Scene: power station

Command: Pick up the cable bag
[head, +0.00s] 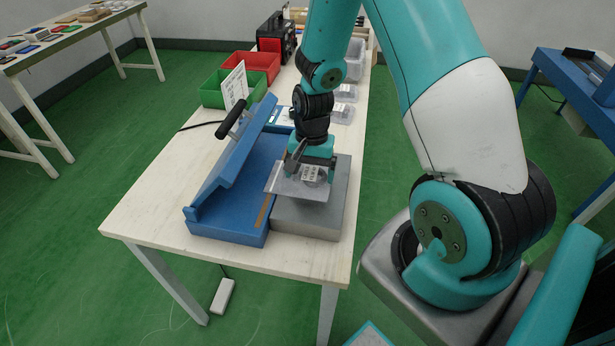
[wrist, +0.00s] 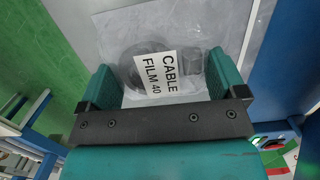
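The cable bag (head: 287,184) is a clear flat bag with a dark coil, a small grey cylinder and a white label. In the head view it is over the grey metal block (head: 335,212), its left edge reaching toward the blue sealer. I cannot tell whether it rests on the block. My gripper (head: 313,168) points down at the bag. In the wrist view my gripper's (wrist: 165,88) teal fingers are wide apart, either side of the coil and cylinder. Finger contact is unclear.
The blue sealer (head: 225,226) stands left of the block with its lid raised and a black handle. Red (head: 250,67) and green (head: 218,98) bins and a white sign (head: 234,86) are behind. The wooden table's (head: 160,200) front left is mostly clear.

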